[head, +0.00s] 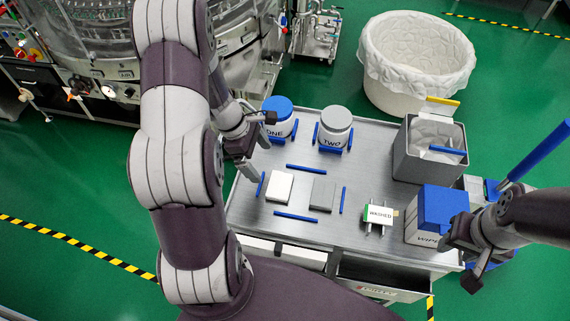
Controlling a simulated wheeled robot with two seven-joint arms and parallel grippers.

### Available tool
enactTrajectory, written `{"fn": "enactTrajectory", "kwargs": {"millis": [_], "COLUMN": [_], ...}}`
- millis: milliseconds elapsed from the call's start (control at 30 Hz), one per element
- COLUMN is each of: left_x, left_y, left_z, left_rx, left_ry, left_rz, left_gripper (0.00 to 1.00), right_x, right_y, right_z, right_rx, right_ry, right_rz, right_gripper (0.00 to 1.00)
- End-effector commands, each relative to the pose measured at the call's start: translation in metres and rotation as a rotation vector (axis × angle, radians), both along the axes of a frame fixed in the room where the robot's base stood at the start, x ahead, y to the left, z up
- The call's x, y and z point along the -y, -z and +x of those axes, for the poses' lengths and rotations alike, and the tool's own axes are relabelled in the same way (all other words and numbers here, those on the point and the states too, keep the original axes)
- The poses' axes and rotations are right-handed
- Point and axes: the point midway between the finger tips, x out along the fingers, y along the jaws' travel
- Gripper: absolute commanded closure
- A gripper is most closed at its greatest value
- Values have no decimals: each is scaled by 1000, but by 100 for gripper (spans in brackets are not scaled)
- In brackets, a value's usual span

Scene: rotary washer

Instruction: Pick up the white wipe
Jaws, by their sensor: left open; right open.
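The white wipe (279,186) is a flat white square pad lying on the metal table (370,232). A grey pad (321,194) lies just to its right. Blue strips (295,216) lie around the two pads. My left gripper (257,146) is open and empty, above the table's left side. In the picture it is up and left of the white wipe, apart from it. My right gripper (464,262) is open and empty by the table's right edge, beside the blue and white wipes box (436,211).
Jars labelled ONE (280,118) and TWO (334,128) stand at the table's back. A large lined white tub (416,60) stands behind. An open drawer (384,272) is in front.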

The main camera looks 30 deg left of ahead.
Motion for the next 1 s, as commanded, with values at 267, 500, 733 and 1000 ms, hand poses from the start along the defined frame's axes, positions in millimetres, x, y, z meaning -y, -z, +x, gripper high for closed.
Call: {"fn": "enactTrajectory", "kwargs": {"millis": [267, 500, 733, 1000], "left_x": [21, 39, 44, 44], "left_y": [51, 87, 99, 99], "left_z": [4, 10, 12, 12], "left_rx": [1, 0, 3, 3], "left_ry": [6, 10, 9, 10], "left_rz": [3, 3, 6, 6], "left_gripper": [0, 0, 0, 39], "right_x": [0, 0, 0, 0], "right_y": [6, 1, 1, 1], "right_z": [-1, 0, 0, 0], "right_rx": [-2, -1, -1, -1], "right_ry": [0, 0, 0, 0], "right_rz": [0, 0, 0, 0], "right_gripper": [57, 57, 57, 57]}}
